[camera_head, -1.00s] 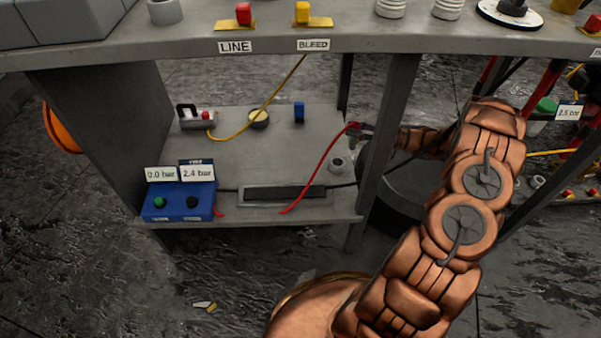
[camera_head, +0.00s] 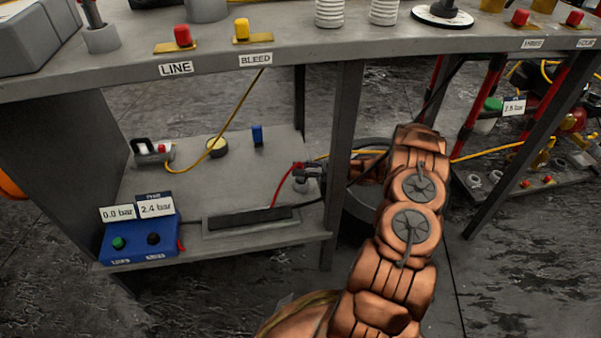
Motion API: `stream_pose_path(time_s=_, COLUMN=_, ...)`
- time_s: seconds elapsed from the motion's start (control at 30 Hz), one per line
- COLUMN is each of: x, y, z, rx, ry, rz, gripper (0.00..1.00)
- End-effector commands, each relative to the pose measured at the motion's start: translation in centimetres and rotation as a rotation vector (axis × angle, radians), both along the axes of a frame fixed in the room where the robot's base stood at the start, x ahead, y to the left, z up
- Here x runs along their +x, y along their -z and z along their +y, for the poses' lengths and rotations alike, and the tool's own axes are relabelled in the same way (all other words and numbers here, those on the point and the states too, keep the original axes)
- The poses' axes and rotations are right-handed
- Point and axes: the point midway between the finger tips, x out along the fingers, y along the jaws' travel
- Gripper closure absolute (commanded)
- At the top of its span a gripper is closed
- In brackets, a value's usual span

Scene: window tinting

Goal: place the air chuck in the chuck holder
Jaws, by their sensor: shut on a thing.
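My gripper (camera_head: 308,171) reaches in from the right, past the table leg, over the lower shelf. It is shut on the air chuck (camera_head: 298,166), a small dark and red piece at the end of a red hose (camera_head: 283,187). The hose runs down and left to the shelf. A short grey cup, which looks like the chuck holder (camera_head: 300,185), stands on the shelf right under the gripper. The chuck is close above it; the gripper partly hides both, and I cannot tell whether they touch.
The lower shelf (camera_head: 215,185) bears a blue gauge box (camera_head: 140,240) with "0.0 bar" and "2.4 bar" displays and a dark tray (camera_head: 250,220). A grey table leg (camera_head: 343,150) stands just right of my gripper. The tabletop (camera_head: 300,38) overhangs the shelf.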

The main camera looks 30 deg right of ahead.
Motion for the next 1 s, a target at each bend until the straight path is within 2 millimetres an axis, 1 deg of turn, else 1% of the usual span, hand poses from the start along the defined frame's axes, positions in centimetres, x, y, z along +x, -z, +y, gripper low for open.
stream_pose_path(time_s=0.03, x=0.00, y=0.67, z=0.02, rx=0.001, ry=0.000, rz=0.000, gripper=1.00)
stream_pose_path(time_s=0.07, x=0.00, y=0.76, z=0.02, rx=0.001, ry=0.000, rz=-0.001, gripper=1.00)
stream_pose_path(time_s=0.3, x=0.03, y=0.63, z=-0.01, rx=-0.001, ry=0.000, rz=-0.002, gripper=1.00)
stream_pose_path(time_s=0.43, x=0.03, y=0.93, z=-0.01, rx=-0.001, ry=0.000, rz=-0.001, gripper=1.00)
stream_pose_path(time_s=0.47, x=0.04, y=0.96, z=-0.01, rx=-0.002, ry=0.000, rz=-0.001, gripper=0.77)
stream_pose_path(time_s=0.7, x=0.04, y=0.91, z=-0.01, rx=-0.002, ry=0.000, rz=-0.001, gripper=0.53)
stream_pose_path(time_s=1.0, x=0.04, y=0.82, z=-0.02, rx=-0.002, ry=0.000, rz=-0.001, gripper=0.53)
